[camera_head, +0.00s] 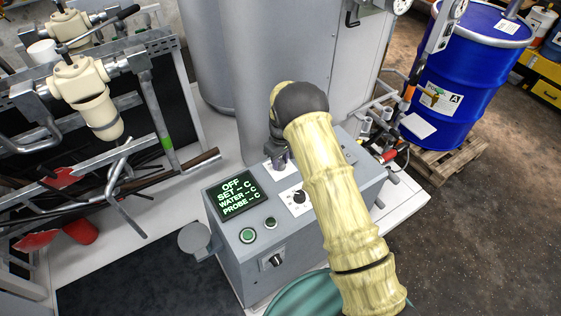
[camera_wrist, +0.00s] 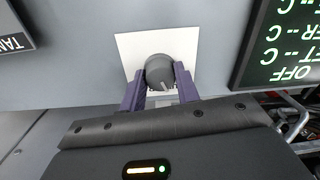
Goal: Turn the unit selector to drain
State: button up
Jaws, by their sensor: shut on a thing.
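A dark grey round selector knob (camera_wrist: 158,68) sits on a white plate (camera_wrist: 128,48) on the grey control panel. In the wrist view the two purple fingers of my gripper (camera_wrist: 159,84) stand on either side of this knob and are shut on it. A small pale pointer mark shows on the knob's lower edge. The plate's lettering is hidden or too small to read. In the head view my gripper (camera_head: 278,161) reaches down to the back of the panel top, and my arm hides part of the panel.
A display (camera_head: 240,198) reads OFF, SET, WATER and PROBE. Another dial knob (camera_head: 299,197), a green button (camera_head: 247,236) and a front switch (camera_head: 276,260) are nearby. A blue drum (camera_head: 470,75) stands on a pallet at the right. A pipe rack is at the left.

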aim_at(282, 162)
jog(key=m+b, duration=0.2)
jog(key=m, duration=0.3)
jog(key=m+b, duration=0.1)
jog(key=m, duration=0.4)
jog(key=shift+m, duration=0.3)
dwell(0.4)
jog(key=o, duration=1)
jog(key=shift+c, duration=0.2)
notch_tip(282, 162, up, 18)
jog(key=b, duration=0.2)
jog(key=shift+d+f, duration=0.25)
jog(key=shift+d, duration=0.1)
